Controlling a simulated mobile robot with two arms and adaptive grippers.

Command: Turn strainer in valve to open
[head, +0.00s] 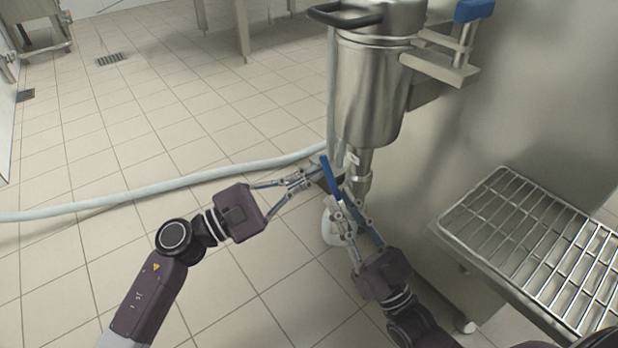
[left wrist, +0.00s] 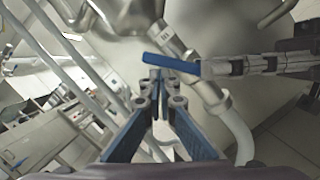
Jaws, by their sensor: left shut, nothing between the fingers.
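The strainer is a steel pot (head: 372,95) at the upper middle of the head view, with a pipe and valve below it. The valve's blue handle (head: 330,177) slants up and left in front of the pipe. It also shows in the left wrist view (left wrist: 172,64), beside a steel pipe joint. My left gripper (head: 316,178) is shut and empty, its tips close to the handle's left side. My right gripper (head: 343,203) comes from below, its tips at the handle's lower end. I cannot tell whether it grips the handle. The gripper tips hide part of the valve.
A pale hose (head: 170,186) runs along the tiled floor to the left. A wire rack (head: 545,245) stands at the right. A blue lever (head: 474,10) sits at the top right, near the strainer. The floor at the left is mostly clear.

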